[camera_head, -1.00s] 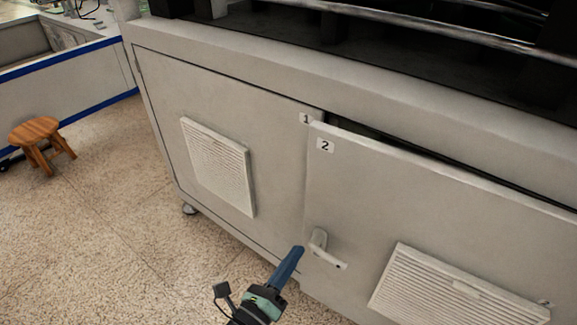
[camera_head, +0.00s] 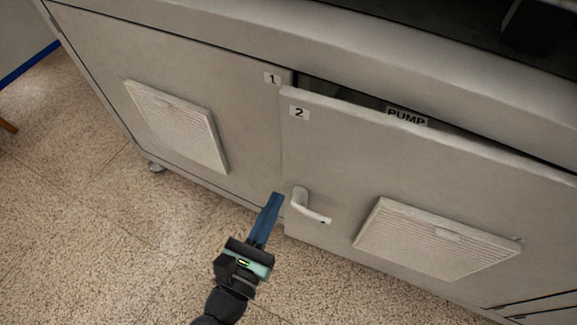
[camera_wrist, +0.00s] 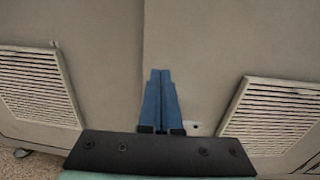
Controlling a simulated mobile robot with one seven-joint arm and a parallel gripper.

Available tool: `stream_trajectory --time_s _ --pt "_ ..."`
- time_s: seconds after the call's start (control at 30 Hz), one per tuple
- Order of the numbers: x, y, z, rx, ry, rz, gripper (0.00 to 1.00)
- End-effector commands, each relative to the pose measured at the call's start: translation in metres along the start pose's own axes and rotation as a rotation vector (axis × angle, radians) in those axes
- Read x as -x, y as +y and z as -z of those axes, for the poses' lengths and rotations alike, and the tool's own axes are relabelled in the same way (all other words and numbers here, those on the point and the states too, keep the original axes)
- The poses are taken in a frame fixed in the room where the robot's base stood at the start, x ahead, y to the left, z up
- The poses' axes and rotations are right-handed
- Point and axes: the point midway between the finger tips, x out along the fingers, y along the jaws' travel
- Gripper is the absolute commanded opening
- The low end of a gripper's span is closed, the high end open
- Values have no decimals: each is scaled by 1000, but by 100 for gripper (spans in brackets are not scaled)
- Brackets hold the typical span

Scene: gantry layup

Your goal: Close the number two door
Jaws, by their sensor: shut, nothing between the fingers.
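The number two door (camera_head: 340,150) is a light grey cabinet panel with a "2" label (camera_head: 299,112) at its upper left. It stands slightly ajar, with a dark gap along its top edge. Its pale lever handle (camera_head: 309,205) is near the left edge. My gripper (camera_head: 277,197) has blue fingers pressed together, with nothing between them. Its tips are just left of the handle in the head view; I cannot tell whether they touch the door. In the wrist view the fingers (camera_wrist: 160,75) point at the seam between the doors, and the handle is mostly hidden behind them.
The number one door (camera_head: 225,120), left of the seam, looks flush and has a vent grille (camera_head: 178,125). Another vent (camera_head: 437,240) is on door two. A "PUMP" label (camera_head: 407,117) shows inside the gap. Speckled floor (camera_head: 90,230) in front is clear.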

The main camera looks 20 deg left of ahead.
Motion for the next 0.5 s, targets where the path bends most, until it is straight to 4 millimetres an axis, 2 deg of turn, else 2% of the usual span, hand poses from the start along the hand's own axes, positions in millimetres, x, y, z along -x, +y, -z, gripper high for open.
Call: stream_trajectory --time_s 0.03,0.2,0.4,0.5 --pt "-12 0 -2 0 -3 1 0" --pt "-45 0 -2 0 -3 0 0" --pt "-71 0 0 1 0 -1 0" --pt "-77 0 0 3 0 -1 0"
